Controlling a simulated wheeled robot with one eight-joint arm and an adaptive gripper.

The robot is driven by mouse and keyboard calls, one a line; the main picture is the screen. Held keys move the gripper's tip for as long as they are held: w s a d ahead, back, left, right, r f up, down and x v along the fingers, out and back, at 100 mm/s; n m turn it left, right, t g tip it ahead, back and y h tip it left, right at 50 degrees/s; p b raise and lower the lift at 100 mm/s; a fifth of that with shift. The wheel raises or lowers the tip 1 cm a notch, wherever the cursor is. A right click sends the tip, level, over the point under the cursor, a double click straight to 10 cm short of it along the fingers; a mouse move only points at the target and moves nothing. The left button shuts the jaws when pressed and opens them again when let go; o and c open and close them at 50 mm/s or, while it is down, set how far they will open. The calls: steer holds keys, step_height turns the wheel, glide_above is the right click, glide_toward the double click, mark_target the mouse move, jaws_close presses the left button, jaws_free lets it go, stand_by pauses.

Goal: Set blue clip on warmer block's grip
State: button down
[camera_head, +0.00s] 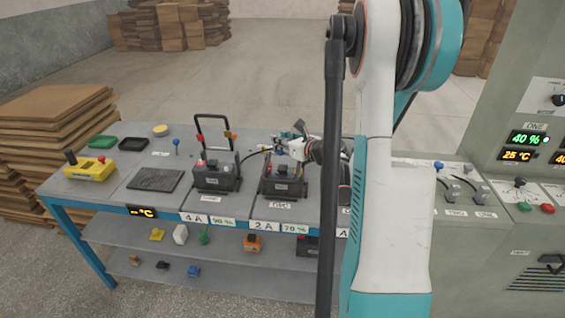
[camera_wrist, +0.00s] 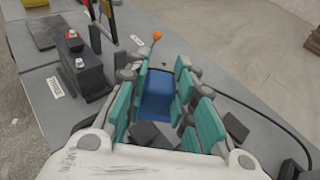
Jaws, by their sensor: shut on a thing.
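The blue clip (camera_wrist: 157,97) is between the teal finger pads of my gripper (camera_wrist: 165,90) in the wrist view. My gripper (camera_head: 292,143) is over the bench in the head view, just above the middle dark block (camera_head: 284,186). The left dark block (camera_head: 213,179) has a tall black grip (camera_head: 215,118), with an orange piece on its right side. A dark block with red and white knobs (camera_wrist: 82,72) shows beside my fingers in the wrist view. Which block is warmer cannot be read. The middle block's grip is largely hidden by my gripper.
The bench (camera_head: 112,192) also holds a yellow box (camera_head: 90,171), a dark pad (camera_head: 155,180), and green and black trays. A lower shelf (camera_head: 130,245) carries small coloured parts. My arm hides the bench's right part. A control panel (camera_head: 530,140) stands at right.

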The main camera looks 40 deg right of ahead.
steer(key=shift+f+b, duration=0.95)
steer(key=shift+f, duration=2.15)
steer(key=shift+f, duration=0.1)
steer(key=c, duration=1.3)
jaws_free()
steer(key=shift+c, duration=0.2)
steer(key=p+v, duration=0.2)
steer(key=v, duration=1)
steer(key=shift+a, duration=0.1)
